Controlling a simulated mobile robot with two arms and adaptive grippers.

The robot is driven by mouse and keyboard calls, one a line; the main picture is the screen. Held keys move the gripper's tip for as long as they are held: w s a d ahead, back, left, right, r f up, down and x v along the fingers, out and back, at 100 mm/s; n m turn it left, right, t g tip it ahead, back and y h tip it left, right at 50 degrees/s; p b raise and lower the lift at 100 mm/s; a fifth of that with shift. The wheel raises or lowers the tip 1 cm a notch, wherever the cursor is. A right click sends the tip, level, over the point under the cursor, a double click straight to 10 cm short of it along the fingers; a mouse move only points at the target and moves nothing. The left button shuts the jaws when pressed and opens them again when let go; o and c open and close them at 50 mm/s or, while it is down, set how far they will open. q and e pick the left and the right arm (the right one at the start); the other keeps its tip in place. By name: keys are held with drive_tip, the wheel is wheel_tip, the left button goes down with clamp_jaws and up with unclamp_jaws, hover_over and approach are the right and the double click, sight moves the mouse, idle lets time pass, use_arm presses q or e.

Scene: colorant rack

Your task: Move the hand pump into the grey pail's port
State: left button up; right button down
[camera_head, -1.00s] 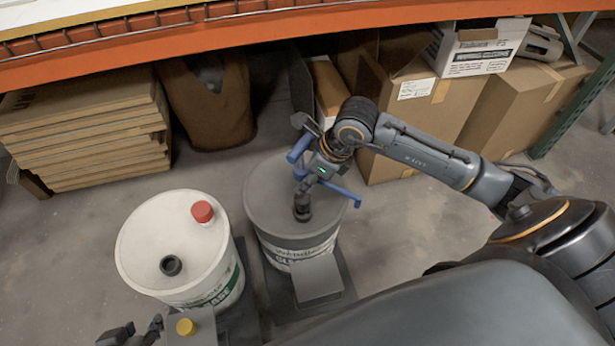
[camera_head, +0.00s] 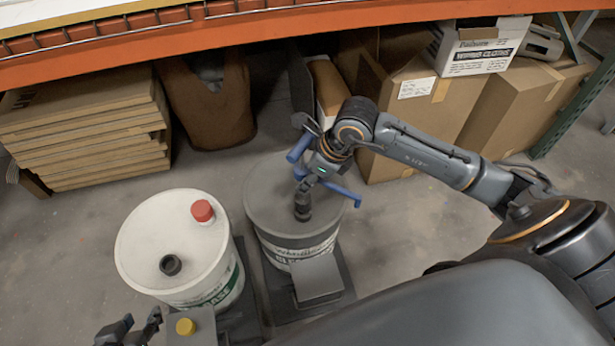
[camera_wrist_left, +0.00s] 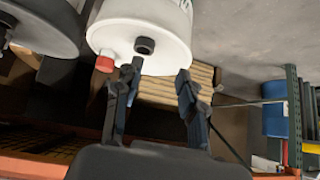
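My left gripper (camera_head: 128,331) is open and empty at the bottom left, beside the white pail (camera_head: 160,225). Its spread fingers show in the left wrist view (camera_wrist_left: 157,82).
The white pail has a red cap (camera_head: 202,211) and a black port (camera_head: 171,265). A grey box with a yellow knob (camera_head: 186,327) and another grey box (camera_head: 317,279) stand in front of the pails. Cardboard (camera_head: 85,130) and boxes (camera_head: 415,125) lie behind, under an orange shelf beam (camera_head: 300,24).

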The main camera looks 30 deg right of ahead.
drive_tip(key=shift+f, duration=0.25)
use_arm(q)
drive_tip(key=shift+w+d+r+t+h+b, duration=0.2)
drive_tip(key=shift+w+d+r+t, duration=0.1)
drive_tip(key=shift+w+r+t, duration=0.4)
drive_tip(key=shift+w+d+r+t+h+b, duration=0.1)
drive_tip(key=shift+w+d+r+t+b, duration=0.2)
drive_tip(key=shift+w, duration=0.6)
use_arm(e)
drive_tip(key=shift+f, duration=0.15)
use_arm(q)
drive_tip(key=shift+w+d+r+t, duration=0.2)
drive_tip(key=shift+w+r+t, duration=0.2)
drive_tip(key=shift+w+r, duration=0.1)
use_arm(e)
drive_tip(key=shift+f, duration=0.15)
use_arm(q)
drive_tip(key=shift+w+r, duration=0.15)
drive_tip(key=shift+r, duration=0.05)
use_arm(e)
drive_tip(key=shift+f, duration=0.1)
use_arm(q)
drive_tip(key=shift+w+d+r+t, duration=0.15)
drive_tip(key=shift+w+r+t, duration=0.05)
drive_tip(key=shift+r+t, duration=0.1)
